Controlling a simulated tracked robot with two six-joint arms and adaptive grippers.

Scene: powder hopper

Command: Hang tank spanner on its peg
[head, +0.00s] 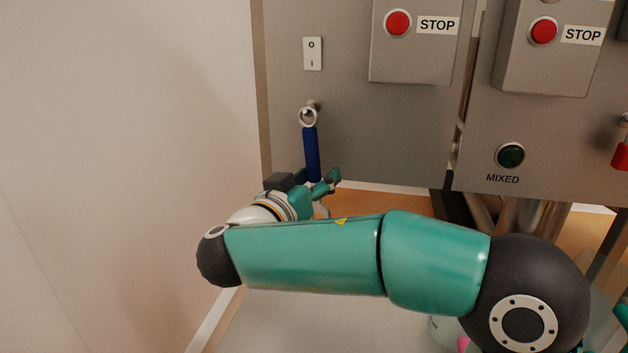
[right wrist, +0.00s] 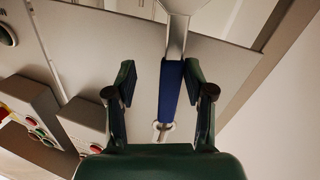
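The tank spanner (head: 311,152) has a blue handle and a metal ring (head: 308,117) at its top. It hangs nearly upright against the grey panel. The ring sits at the peg (head: 313,104) and appears to be around it. In the right wrist view the blue handle (right wrist: 171,88) runs between the fingers, with a pale metal end (right wrist: 177,38) beyond it. My right gripper (head: 325,184) is at the lower handle. Its fingers (right wrist: 164,82) are open, one each side of the handle, with a clear gap on the left. My left gripper is not in view.
A white switch (head: 313,54) is above the peg. Two boxes with red STOP buttons (head: 398,23) (head: 543,31) stick out to the right. A dark green MIXED button (head: 510,155) is on the right panel. A pale wall (head: 120,150) stands at left.

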